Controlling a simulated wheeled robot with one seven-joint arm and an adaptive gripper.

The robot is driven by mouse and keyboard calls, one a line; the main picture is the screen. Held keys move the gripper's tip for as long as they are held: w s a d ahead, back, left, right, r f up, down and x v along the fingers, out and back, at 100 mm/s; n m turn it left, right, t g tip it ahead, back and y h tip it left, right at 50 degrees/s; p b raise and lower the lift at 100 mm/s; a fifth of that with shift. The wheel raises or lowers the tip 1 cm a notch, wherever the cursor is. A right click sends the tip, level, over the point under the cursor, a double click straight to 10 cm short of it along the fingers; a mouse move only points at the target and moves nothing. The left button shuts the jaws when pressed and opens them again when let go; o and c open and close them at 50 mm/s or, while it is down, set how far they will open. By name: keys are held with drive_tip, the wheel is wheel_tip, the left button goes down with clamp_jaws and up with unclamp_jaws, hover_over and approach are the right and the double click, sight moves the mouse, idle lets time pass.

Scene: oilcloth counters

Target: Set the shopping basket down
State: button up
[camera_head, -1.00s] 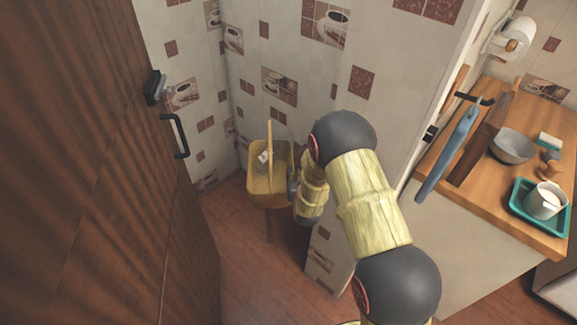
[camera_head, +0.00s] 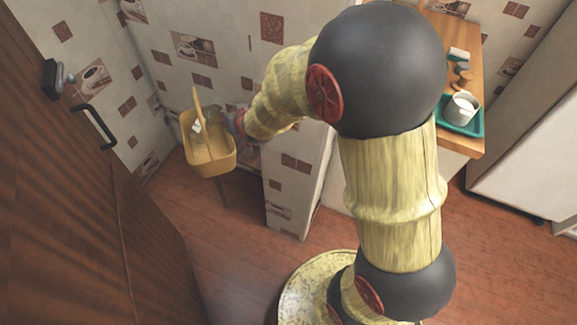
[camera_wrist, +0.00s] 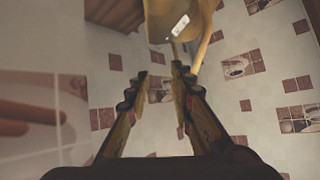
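The yellow shopping basket (camera_head: 209,160) is at the left of the head view, near the tiled corner, with its handle (camera_head: 197,100) standing up. A brown leg shows under it; whether the basket rests on that support is hard to tell. My gripper (camera_head: 238,122) is close to the right side of the basket, its fingers mostly hidden there. In the wrist view the two fingers of my gripper (camera_wrist: 160,84) stand apart with wall tiles visible between them. The basket (camera_wrist: 160,27) is at the top, and its handle passes close to the right fingertip; contact is unclear.
A brown door (camera_head: 70,190) with a black handle fills the left. A tiled wall end (camera_head: 295,190) stands right of the basket. A wooden counter (camera_head: 465,145) holds a teal tray (camera_head: 473,129) with a white cup. Red-brown floor (camera_head: 225,265) is free in front.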

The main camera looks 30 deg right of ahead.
drive_tip(key=s+a+r+n+g, duration=0.1)
drive_tip(key=s+a+r+g, duration=0.1)
drive_tip(key=s+r, duration=0.85)
drive_tip(key=s+d+r+g, duration=0.1)
drive_tip(key=s+r, duration=0.1)
drive_tip(key=s, duration=1)
drive_tip(key=s+d+r+g, duration=0.2)
drive_tip(key=s+r, duration=0.1)
drive_tip(key=s, duration=1)
drive_tip(key=shift+s+d, duration=0.2)
drive_tip(key=shift+d, duration=0.05)
